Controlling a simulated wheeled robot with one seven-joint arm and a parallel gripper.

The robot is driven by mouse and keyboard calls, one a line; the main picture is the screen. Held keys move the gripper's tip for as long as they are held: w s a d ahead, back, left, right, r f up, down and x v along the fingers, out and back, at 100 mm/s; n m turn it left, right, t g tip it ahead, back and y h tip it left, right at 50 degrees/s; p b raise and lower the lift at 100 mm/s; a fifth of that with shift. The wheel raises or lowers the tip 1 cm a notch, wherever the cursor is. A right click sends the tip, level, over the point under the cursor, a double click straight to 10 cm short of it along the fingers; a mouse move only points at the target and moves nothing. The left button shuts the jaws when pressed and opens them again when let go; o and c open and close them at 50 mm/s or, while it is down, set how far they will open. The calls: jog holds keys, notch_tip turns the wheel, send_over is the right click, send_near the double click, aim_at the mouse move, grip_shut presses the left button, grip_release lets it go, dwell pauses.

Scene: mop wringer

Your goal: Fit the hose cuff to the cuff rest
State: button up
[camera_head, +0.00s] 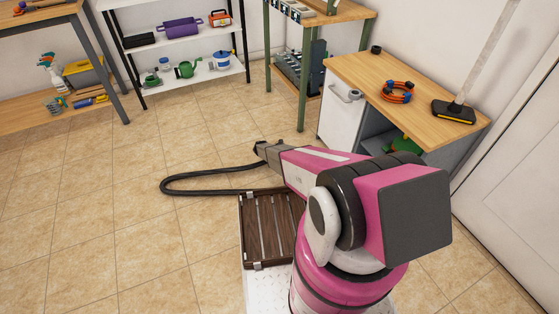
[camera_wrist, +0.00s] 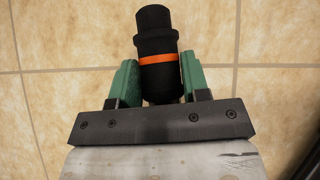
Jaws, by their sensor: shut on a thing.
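The hose cuff (camera_wrist: 158,80), a black stepped cylinder with an orange ring, is between the green fingers of my gripper (camera_wrist: 159,64) in the wrist view. My gripper is shut on it, and the narrower end points away from my palm. Tiled floor shows beyond it. In the head view my gripper (camera_head: 260,148) is out beyond the slatted tray, and the cuff is too small to make out well. A black hose (camera_head: 195,177) loops out to the left from near my gripper and back towards the tray. I cannot identify the cuff rest for certain in either view.
A brown slatted tray (camera_head: 267,228) is beside my arm. Shelves (camera_head: 190,78) line the back. Floor at left is clear.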

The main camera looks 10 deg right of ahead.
jog(key=shift+r, duration=1.45)
jog(key=shift+o, duration=0.2)
